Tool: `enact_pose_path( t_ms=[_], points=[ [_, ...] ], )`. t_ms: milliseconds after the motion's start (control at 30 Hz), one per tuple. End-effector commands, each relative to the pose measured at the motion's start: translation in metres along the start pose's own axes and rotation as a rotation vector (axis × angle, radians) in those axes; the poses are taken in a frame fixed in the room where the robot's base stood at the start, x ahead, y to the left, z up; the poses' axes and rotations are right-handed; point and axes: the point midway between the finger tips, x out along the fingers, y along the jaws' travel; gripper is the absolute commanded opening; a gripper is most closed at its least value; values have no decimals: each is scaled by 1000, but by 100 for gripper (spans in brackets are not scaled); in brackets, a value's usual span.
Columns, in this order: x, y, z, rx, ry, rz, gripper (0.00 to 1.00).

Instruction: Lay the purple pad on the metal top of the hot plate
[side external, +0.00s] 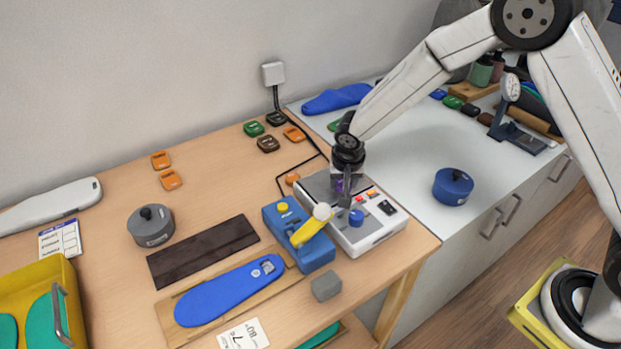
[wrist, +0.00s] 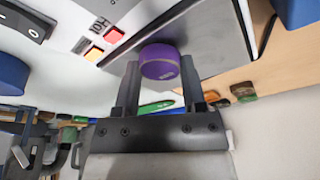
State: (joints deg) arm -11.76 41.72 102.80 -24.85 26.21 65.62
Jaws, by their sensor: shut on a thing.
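The purple pad (wrist: 160,63) is a small round puck between my gripper's fingers in the wrist view. My gripper (wrist: 160,84) is shut on it. In the side view the pad (side external: 340,186) shows as a small purple patch at my gripper (side external: 345,190), over the hot plate. The hot plate (side external: 378,231) is a white box with a grey metal top (side external: 318,186), red and orange buttons and a blue knob. In the wrist view the metal top (wrist: 200,40) lies behind the pad. I cannot tell whether the pad touches it.
A blue device (side external: 297,232) with a yellow lever stands just left of the hot plate. A blue insole (side external: 230,290) lies on a wooden board in front. A blue round weight (side external: 453,187) stands at right, a grey one (side external: 151,226) at left. A cable runs behind the plate.

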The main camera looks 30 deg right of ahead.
Motion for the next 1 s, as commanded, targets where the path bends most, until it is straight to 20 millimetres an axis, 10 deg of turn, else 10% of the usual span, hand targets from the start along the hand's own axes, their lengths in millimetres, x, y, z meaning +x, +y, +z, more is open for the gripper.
enact_pose_path(
  t_ms=[300,333,433,1000],
  points=[
    [3,0,1,-1,0,0,0],
    [3,0,1,0,0,0,59],
    [3,0,1,0,0,0,88],
    [-7,0,0,1,1,-1,88]
  ],
)
